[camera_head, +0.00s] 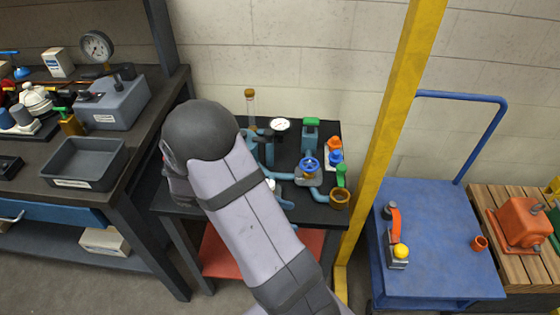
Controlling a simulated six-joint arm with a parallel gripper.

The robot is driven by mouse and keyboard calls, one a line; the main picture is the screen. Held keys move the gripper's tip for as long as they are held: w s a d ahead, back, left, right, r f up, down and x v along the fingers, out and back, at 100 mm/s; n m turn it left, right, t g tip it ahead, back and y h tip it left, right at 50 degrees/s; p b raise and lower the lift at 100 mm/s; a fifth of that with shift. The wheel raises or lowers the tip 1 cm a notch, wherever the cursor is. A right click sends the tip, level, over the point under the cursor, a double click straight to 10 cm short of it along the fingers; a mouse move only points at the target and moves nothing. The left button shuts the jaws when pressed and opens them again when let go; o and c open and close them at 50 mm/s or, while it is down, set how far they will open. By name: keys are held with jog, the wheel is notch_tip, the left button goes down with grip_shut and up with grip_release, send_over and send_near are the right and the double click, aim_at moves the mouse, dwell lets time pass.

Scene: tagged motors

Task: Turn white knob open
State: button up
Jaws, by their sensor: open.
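A small white piece (271,185) shows at the right edge of my arm, among blue pipework on the dark middle bench (325,214). It may be the white knob, but my arm covers most of it and I cannot tell its turn position. My arm reaches up from the bottom over the left part of this bench. Its dark rounded joint is at the top, with darker links below it at the left. My gripper's fingers do not show, so where they are relative to the knob is hidden.
On the middle bench are a blue handwheel (308,165), a white-faced gauge (280,125), a green-topped valve (311,130) and a brass-coloured cup (340,198). A yellow post (392,125) stands at its right, before a blue cart (440,225). A cluttered bench (150,150) stands left.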

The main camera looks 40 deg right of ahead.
jog(key=w+d+r+n+t+h+p, duration=0.1)
jog(key=w+r+n+t+h+p, duration=0.15)
jog(key=w+r+n+h, duration=0.35)
jog(key=w+f+t+b, duration=0.1)
jog(key=f, duration=0.1)
jog(key=w+f+t+h+b, duration=0.1)
jog(key=w+f, duration=0.1)
jog(key=w+a+f+t+h+b, duration=0.1)
jog(key=f, duration=0.1)
jog(key=shift+w+a+n+t, duration=0.1)
jog(key=shift+w+n+t, duration=0.1)
jog(key=shift+n+t, duration=0.2)
jog(key=shift+d+p, duration=1.05)
jog(key=shift+d, duration=2.7)
jog(key=shift+c, duration=0.4)
jog(key=c, duration=1)
